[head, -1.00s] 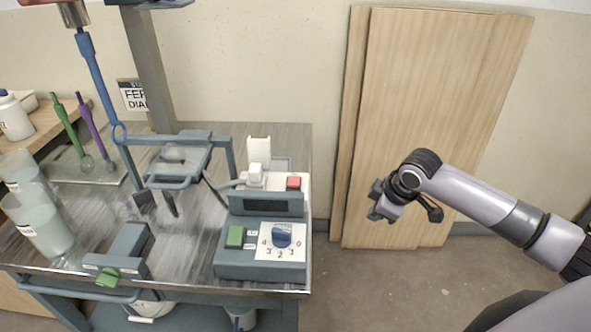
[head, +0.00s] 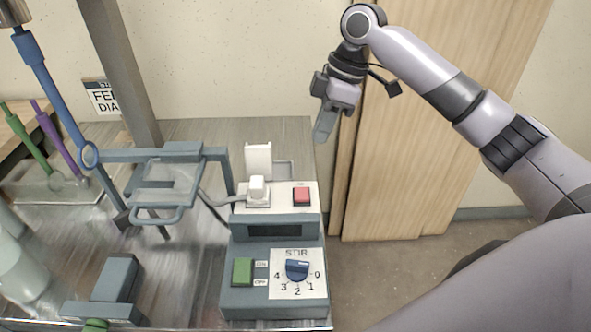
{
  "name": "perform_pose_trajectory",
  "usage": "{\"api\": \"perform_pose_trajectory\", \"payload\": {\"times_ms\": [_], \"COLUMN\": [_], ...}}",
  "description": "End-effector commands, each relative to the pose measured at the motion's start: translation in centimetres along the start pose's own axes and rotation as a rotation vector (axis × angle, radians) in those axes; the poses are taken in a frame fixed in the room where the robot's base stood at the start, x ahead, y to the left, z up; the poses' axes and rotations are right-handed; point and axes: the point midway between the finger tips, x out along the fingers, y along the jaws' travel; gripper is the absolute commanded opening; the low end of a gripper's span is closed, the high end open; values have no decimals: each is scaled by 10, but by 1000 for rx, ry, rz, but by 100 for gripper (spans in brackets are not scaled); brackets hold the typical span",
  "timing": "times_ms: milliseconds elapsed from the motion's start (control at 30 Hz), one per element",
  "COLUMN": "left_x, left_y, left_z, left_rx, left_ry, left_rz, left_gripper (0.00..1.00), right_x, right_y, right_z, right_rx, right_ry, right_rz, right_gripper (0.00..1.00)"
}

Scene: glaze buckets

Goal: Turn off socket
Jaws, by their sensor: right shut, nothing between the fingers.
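The white socket plate (head: 279,204) sits at the back of the grey control box on the bench. A white plug (head: 257,188) with a grey cable is in its left side, below a raised white cover (head: 258,160). A red switch (head: 301,195) is on its right side. I cannot tell which way the switch is tilted. My right gripper (head: 325,125) is shut and empty, pointing down, above and behind the switch to the right, apart from it. My left gripper is not in view.
The grey control box (head: 240,304) has a green ON/OFF switch (head: 242,271) and a blue STIR dial (head: 297,269). A blue-grey frame (head: 150,155) and a post (head: 120,65) stand to the left. Wooden boards (head: 420,160) lean on the wall at right.

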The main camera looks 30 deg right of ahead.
Motion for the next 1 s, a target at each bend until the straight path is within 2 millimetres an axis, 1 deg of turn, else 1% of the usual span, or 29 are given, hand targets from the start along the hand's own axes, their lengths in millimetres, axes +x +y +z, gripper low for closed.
{"api": "perform_pose_trajectory", "payload": {"times_ms": [433,567,667,1000], "left_x": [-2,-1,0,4], "left_y": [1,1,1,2], "left_z": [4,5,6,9], "left_rx": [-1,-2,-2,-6], "left_ry": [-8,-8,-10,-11], "left_rz": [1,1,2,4], "left_gripper": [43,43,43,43], "right_x": [-1,7,21,93], "right_y": [-1,-1,-1,-2], "right_z": [-2,-2,-2,-2], "right_rx": [-7,-6,-6,-6], "right_ry": [0,0,-2,-1], "right_rz": [-4,-5,-6,-7], "right_gripper": [0,0,0,0]}}
